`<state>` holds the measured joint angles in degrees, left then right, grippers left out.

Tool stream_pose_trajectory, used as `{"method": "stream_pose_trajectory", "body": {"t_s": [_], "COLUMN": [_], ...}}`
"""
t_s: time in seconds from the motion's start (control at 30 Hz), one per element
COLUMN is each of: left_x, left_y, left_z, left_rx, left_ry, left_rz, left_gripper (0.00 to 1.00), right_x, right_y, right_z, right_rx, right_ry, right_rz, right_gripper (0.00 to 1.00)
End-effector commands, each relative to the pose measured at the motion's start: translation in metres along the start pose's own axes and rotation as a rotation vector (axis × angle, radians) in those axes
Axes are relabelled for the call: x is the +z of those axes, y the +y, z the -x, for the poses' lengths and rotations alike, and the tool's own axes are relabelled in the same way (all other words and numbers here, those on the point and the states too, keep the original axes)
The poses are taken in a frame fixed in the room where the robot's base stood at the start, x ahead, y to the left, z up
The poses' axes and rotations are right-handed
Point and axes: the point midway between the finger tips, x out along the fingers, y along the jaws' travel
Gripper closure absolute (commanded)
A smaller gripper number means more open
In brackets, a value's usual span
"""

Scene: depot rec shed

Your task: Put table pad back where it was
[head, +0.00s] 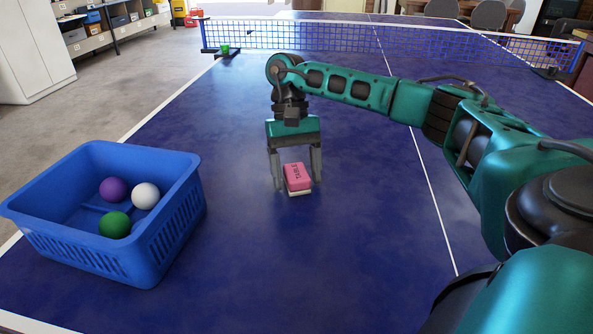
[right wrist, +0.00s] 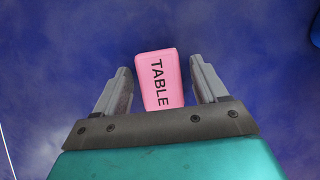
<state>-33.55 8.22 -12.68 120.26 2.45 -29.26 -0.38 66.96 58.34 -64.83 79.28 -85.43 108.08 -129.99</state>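The table pad (head: 298,177) is a pink block with a pale underside and the word "TABLE" on top. It is at the middle of the blue table (head: 330,260), low at its surface; I cannot tell whether it touches the table. My right gripper (head: 296,180) points down over the pad, with one finger on each side. In the right wrist view the pad (right wrist: 158,80) is between the two fingers (right wrist: 160,88), with a visible gap on both sides. The right gripper is open. My left gripper is in neither view.
A blue basket (head: 150,245) with a purple ball (head: 113,190), a white ball (head: 146,196) and a green ball (head: 115,225) stands at the left. A net (head: 300,37) crosses the table at the back. The table around the pad is clear.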

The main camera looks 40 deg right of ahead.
Motion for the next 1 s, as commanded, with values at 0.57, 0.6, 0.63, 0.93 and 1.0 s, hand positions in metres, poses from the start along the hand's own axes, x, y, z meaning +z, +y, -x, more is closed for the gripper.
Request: {"method": "stream_pose_trajectory", "body": {"t_s": [0.57, 0.6, 0.63, 0.93, 1.0], "left_x": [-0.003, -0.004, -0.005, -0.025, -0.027], "left_y": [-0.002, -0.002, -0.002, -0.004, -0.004], "left_z": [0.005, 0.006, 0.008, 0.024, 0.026], "left_rx": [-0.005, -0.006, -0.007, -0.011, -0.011], "left_ry": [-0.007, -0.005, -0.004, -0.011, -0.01], "left_rz": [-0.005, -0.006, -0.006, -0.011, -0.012], "left_gripper": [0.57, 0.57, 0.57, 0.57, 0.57], "right_x": [0.002, 0.002, 0.002, 0.003, 0.002], "right_y": [-0.001, -0.001, -0.001, -0.001, -0.001], "right_z": [0.045, 0.054, 0.062, 0.116, 0.12], "right_rx": [-0.003, -0.003, -0.003, 0.0, 0.0], "right_ry": [0.003, 0.004, 0.003, 0.002, 0.001], "right_rz": [-0.001, 0.0, -0.001, 0.0, -0.001], "right_gripper": [0.24, 0.24, 0.24, 0.24, 0.24]}}
